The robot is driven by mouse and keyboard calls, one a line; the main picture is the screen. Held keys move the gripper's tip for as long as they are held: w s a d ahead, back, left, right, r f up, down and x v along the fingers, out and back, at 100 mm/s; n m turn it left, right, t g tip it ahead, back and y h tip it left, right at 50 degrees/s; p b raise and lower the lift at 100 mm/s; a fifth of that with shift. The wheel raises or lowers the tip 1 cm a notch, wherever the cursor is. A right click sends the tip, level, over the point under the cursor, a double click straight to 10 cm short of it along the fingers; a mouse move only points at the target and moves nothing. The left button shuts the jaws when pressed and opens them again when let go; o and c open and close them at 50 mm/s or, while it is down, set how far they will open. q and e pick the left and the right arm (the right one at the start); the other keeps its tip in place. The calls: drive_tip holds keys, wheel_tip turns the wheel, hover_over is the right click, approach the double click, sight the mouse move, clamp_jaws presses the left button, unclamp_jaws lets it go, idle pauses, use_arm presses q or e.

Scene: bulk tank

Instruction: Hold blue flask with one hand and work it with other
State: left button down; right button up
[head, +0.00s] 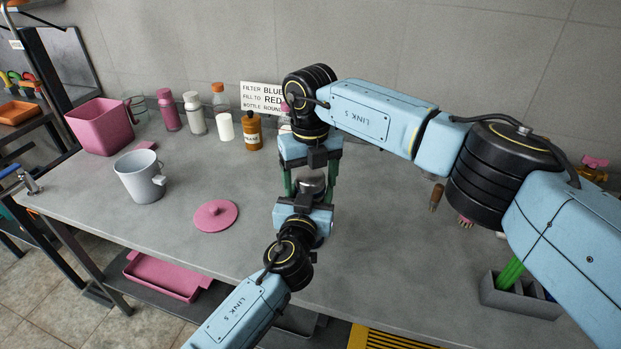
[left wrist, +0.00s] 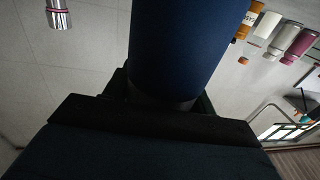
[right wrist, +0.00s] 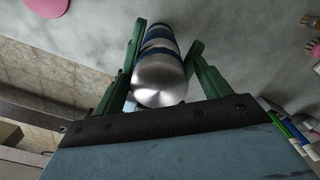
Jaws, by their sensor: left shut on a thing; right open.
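The blue flask stands between my two grippers in the head view, where only its silver top (head: 312,186) shows clearly. In the left wrist view its dark blue body (left wrist: 185,45) fills the middle, close to the camera. My left gripper (head: 303,210) is shut on the flask from the near side; its fingers are mostly hidden. My right gripper (head: 310,178) reaches down from above, open, with one green finger on each side of the flask's top. In the right wrist view the flask's rounded silver end and blue bands (right wrist: 160,75) lie between these fingers.
A white jug (head: 142,180), a pink lid (head: 216,215) and a pink bin (head: 100,126) stand at left. Several bottles (head: 195,113) and a sign (head: 262,97) line the back. A grey caddy (head: 515,298) and a brush (head: 436,197) are at right.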

wheel_tip(320, 180, up, 4)
drive_tip(key=shift+r, duration=0.25)
drive_tip(key=shift+c, duration=0.5)
wheel_tip(320, 180, up, 2)
drive_tip(key=shift+r+m, duration=0.15)
drive_tip(key=shift+m, duration=0.85)
drive_tip(key=shift+r+m, duration=0.4)
drive_tip(key=shift+m, duration=0.2)
wheel_tip(320, 180, down, 8)
drive_tip(key=shift+r, duration=0.2)
